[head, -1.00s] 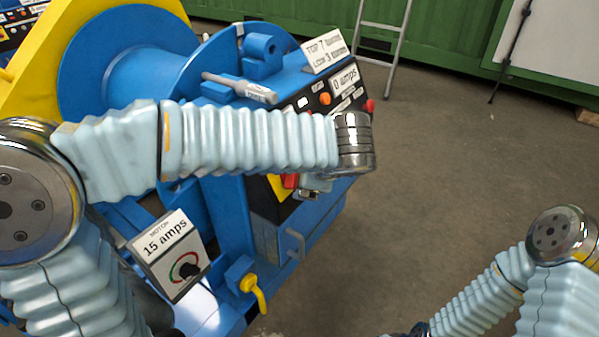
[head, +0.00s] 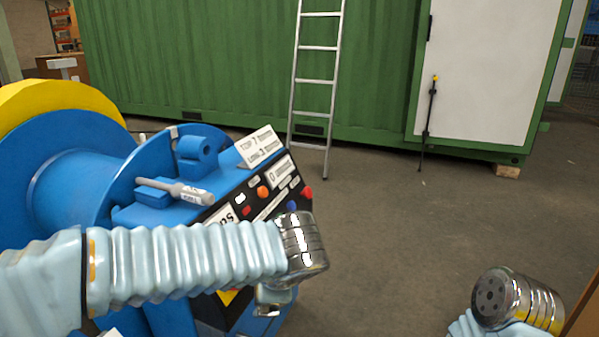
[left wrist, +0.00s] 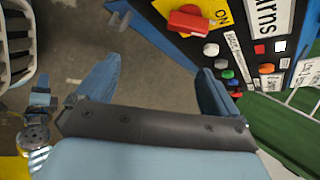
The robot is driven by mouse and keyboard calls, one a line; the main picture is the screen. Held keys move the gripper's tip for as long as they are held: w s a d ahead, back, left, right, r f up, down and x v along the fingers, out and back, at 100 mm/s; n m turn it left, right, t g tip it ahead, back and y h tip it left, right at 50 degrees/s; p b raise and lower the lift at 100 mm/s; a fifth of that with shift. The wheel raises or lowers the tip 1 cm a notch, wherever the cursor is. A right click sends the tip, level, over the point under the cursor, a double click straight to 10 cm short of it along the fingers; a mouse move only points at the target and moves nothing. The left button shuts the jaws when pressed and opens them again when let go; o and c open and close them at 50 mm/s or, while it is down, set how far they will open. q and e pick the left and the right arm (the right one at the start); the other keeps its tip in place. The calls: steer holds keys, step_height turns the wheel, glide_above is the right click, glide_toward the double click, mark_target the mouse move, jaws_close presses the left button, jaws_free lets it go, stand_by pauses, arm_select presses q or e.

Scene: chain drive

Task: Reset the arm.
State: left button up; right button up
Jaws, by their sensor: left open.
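My left arm crosses the lower left of the head view in front of the blue machine (head: 130,215). Its gripper is mostly hidden behind the wrist there. In the left wrist view my left gripper (left wrist: 160,85) is open, with nothing between its two fingers. It is close to the machine's black control panel (left wrist: 225,50), which carries a red switch (left wrist: 187,22) on a yellow plate marked ON and several coloured buttons. I cannot tell whether a finger touches the panel. Part of my right arm shows at the lower right of the head view; its gripper is out of view.
A grey-handled tool (head: 175,190) lies on top of the machine near the label plates (head: 258,145). A ladder (head: 315,80) leans on the green container (head: 200,60). A thin stand (head: 428,120) is by the white door. The floor (head: 400,230) between is clear.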

arm_select(q)
steer(key=s+d+f+n+g+h, duration=0.1)
steer(key=s+f+n+g+h, duration=0.1)
steer(key=f, duration=0.8)
steer(key=s+d+f+n+g+h, duration=0.1)
steer(key=s+f+n+g+h, duration=0.15)
steer(key=f, duration=0.65)
steer(key=s+d+f+n+g+h, duration=0.1)
steer(key=f+n+g+h, duration=0.1)
steer(key=f, duration=0.8)
steer(key=s+a+f+n, duration=0.2)
steer(key=s+f+n, duration=0.2)
steer(key=f, duration=0.3)
steer(key=s+a+f+n+h, duration=0.1)
steer(key=s+a+f+n, duration=0.1)
steer(key=f+n, duration=0.5)
steer(key=shift+s+a+f+t, duration=0.25)
steer(key=shift+s+a+t, duration=0.2)
steer(key=shift+s, duration=0.45)
steer(key=shift+d+h, duration=0.1)
steer(key=shift+h, duration=0.15)
